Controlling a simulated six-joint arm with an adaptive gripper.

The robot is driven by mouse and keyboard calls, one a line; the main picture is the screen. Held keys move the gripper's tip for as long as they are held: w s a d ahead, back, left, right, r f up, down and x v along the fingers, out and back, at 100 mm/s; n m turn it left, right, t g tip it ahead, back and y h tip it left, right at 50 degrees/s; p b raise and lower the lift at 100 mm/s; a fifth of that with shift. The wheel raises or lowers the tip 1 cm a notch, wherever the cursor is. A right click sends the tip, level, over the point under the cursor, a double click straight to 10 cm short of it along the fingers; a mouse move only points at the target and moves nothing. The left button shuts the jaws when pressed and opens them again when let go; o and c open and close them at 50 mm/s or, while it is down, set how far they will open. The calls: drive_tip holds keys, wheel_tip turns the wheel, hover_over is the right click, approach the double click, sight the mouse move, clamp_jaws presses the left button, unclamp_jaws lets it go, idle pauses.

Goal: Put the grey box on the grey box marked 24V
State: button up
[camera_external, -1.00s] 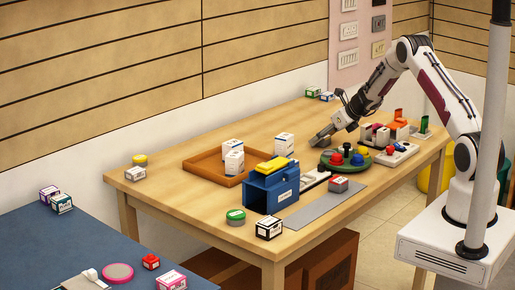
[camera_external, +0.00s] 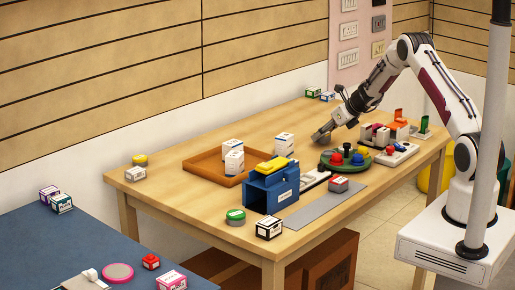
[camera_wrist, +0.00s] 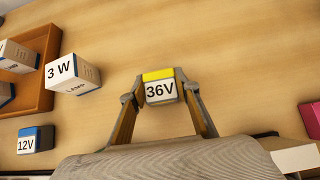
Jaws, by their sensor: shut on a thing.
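My gripper (camera_wrist: 160,92) is shut on a small box marked 36V (camera_wrist: 160,92), which has a yellow strip along its top and a white label. In the external view my gripper (camera_external: 320,136) is low over the back middle of the table, and the held box is too small to make out there. A dark grey box marked 12V with a blue top (camera_wrist: 36,139) is at the lower left of the wrist view. A grey box with a red top (camera_external: 338,184) sits near the table's front; its marking is unreadable. I see no 24V marking.
A white 3 W lamp box (camera_wrist: 73,74) stands beside the wooden tray (camera_wrist: 37,97). The blue holder (camera_external: 272,193), the green round stand (camera_external: 345,168) with coloured knobs and a grey strip (camera_external: 325,207) occupy the front.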

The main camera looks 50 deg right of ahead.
drive_tip(key=shift+r, duration=4.4)
drive_tip(key=shift+r, duration=0.1)
drive_tip(key=shift+w+r, duration=0.15)
drive_tip(key=shift+r, duration=0.4)
drive_tip(key=s+a+r+n, duration=0.1)
drive_tip(key=s+a+r, duration=0.5)
drive_tip(key=a, duration=0.1)
drive_tip(key=s+a+f+n+g+y, duration=0.2)
drive_tip(key=s+a+n+y, duration=0.4)
drive_tip(key=s+a, duration=1.3)
drive_tip(key=shift+s+a+f+n+g, duration=0.15)
drive_tip(key=shift+a+f+n+g, duration=0.15)
drive_tip(key=shift+a+f+n, duration=0.45)
